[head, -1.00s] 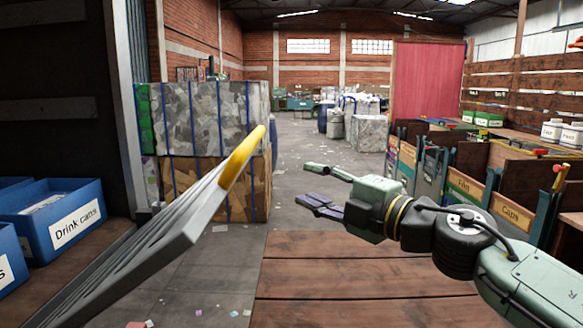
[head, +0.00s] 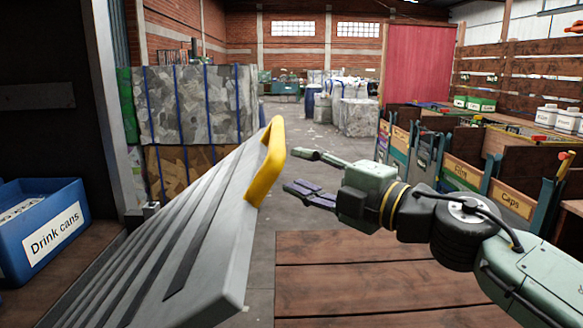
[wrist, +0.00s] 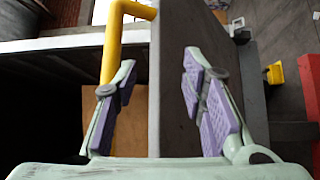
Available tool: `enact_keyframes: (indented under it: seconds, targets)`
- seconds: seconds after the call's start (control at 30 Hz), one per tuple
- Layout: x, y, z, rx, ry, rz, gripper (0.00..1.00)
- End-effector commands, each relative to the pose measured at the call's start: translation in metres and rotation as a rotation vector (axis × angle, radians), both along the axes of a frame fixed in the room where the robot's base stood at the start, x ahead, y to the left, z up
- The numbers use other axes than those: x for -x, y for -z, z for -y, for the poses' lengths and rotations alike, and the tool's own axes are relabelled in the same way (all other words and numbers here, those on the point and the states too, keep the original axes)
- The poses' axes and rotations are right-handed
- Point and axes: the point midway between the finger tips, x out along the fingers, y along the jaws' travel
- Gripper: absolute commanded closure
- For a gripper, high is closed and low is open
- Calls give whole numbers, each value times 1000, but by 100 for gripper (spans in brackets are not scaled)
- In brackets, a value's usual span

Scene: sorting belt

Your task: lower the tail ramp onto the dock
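The tail ramp (head: 175,245) is a grey ribbed panel at the left of the head view, tilted up toward its far end. A yellow handle bar (head: 265,165) is on that raised end. My gripper (head: 296,171) is open and empty, just right of the handle, with a gap visible between them. In the wrist view, my gripper (wrist: 160,62) has its purple-padded fingers spread. The yellow handle (wrist: 112,45) passes behind the left finger, and a grey panel edge, seemingly the ramp (wrist: 172,115), lies between the fingers. Where the ramp's lower end meets the floor is out of view.
A "Drink cans" bin (head: 45,230) stands at left. Pressed bales (head: 200,105) stand behind the ramp. Labelled bins, including "Caps" (head: 510,195), line the right side. The concrete aisle beyond is open.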

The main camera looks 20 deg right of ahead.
Motion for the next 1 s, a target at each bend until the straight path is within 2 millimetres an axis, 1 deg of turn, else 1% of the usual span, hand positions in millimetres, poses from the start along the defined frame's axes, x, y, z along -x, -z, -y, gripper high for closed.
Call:
enact_keyframes:
  seconds: [0.33, 0.9, 1.0]
  targets:
    - [1, 0, 0, 0, 0, 0, 62]
    - [1, 0, 0, 0, 1, 0, 100]
    - [1, 0, 0, 0, 1, 0, 100]
